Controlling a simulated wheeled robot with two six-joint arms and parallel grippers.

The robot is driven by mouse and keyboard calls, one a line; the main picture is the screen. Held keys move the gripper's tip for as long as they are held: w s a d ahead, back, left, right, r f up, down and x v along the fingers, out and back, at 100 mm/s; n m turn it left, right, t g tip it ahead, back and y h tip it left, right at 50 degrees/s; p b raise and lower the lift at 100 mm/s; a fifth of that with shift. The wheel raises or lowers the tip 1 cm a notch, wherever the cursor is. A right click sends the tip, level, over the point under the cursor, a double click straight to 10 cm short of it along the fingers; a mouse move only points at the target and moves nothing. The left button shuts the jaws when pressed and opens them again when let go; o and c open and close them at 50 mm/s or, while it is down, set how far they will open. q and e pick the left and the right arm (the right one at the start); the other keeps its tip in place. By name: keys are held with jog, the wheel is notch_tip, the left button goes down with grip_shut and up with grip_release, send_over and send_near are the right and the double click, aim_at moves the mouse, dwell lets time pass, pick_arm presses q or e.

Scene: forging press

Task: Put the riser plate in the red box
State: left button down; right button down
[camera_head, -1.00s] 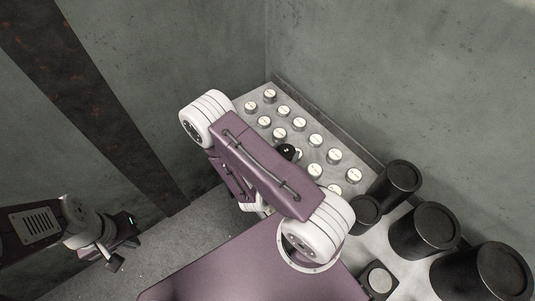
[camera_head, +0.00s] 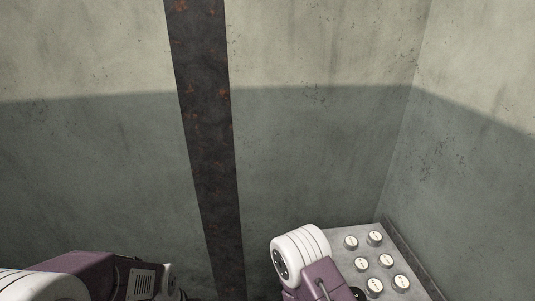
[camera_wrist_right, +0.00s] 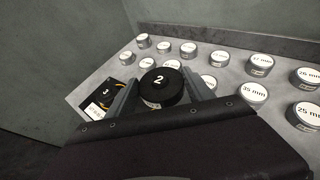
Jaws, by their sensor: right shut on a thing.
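My right gripper (camera_wrist_right: 160,92) is shut on a round black piece (camera_wrist_right: 162,86) with a white "2" on its top, in the right wrist view. The piece sits upright between the two fingers, over or on the grey tray; I cannot tell if it touches the tray. I cannot tell whether it is the riser plate. A flat black piece (camera_wrist_right: 106,91) marked "3", with a yellow edge, lies at the tray's left edge. No red box is in view. My left arm enters the head view at the lower left, with its gripper below the frame.
A grey tray (camera_head: 345,237) with several round metal pieces (camera_head: 375,238) labelled in mm stands in the corner at the lower right; it also shows in the right wrist view (camera_wrist_right: 275,82). Walls close in behind and to the right. A dark rusty post (camera_head: 208,140) stands mid-left.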

jog(key=a+f+m+g+h+b, duration=0.1)
jog(key=a+b, duration=0.1)
jog(key=a, duration=0.6)
jog(key=shift+s+b, duration=0.25)
jog(key=shift+b, duration=0.05)
jog(key=shift+a, duration=0.15)
